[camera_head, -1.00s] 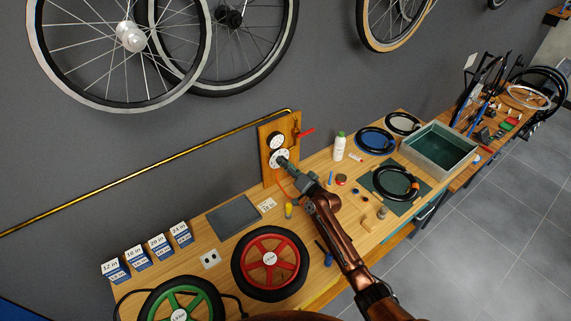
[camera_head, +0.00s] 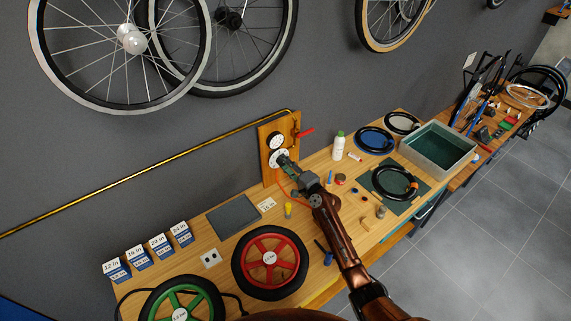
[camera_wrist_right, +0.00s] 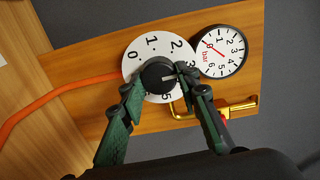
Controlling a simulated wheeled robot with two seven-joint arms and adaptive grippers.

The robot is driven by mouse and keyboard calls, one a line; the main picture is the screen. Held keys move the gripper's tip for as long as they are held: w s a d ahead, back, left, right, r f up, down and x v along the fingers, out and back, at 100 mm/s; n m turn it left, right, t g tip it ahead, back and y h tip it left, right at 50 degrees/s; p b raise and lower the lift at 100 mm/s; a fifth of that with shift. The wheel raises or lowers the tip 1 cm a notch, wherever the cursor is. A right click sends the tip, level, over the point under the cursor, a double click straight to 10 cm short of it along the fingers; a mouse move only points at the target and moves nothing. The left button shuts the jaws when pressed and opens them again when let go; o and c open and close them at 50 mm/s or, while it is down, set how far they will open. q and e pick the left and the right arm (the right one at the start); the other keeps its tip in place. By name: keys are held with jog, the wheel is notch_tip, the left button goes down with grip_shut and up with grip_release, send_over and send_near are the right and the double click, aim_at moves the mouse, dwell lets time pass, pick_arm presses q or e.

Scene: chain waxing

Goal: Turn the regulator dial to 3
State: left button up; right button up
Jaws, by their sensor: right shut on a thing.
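The regulator dial, a black knob (camera_wrist_right: 156,76) on a white numbered plate (camera_wrist_right: 138,54), is mounted on a wooden wall board. The dial plate also shows in the head view (camera_head: 274,158). My right gripper (camera_wrist_right: 158,84) is shut on the knob, one green finger on each side. The knob's pale mark points right in the wrist view, towards the right finger. That finger partly covers the numbers beyond 2, so I cannot tell the exact setting. The right gripper (camera_head: 285,161) also shows in the head view. My left gripper is not in view.
A pressure gauge (camera_wrist_right: 222,52) with a red needle sits beside the dial. A brass valve with a red handle (camera_head: 305,132) is close by. An orange hose (camera_wrist_right: 50,92) runs from the regulator.

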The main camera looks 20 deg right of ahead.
dwell(0.3)
jog(key=o, duration=1.2)
jog(key=shift+c, duration=0.2)
jog(key=v, duration=1.2)
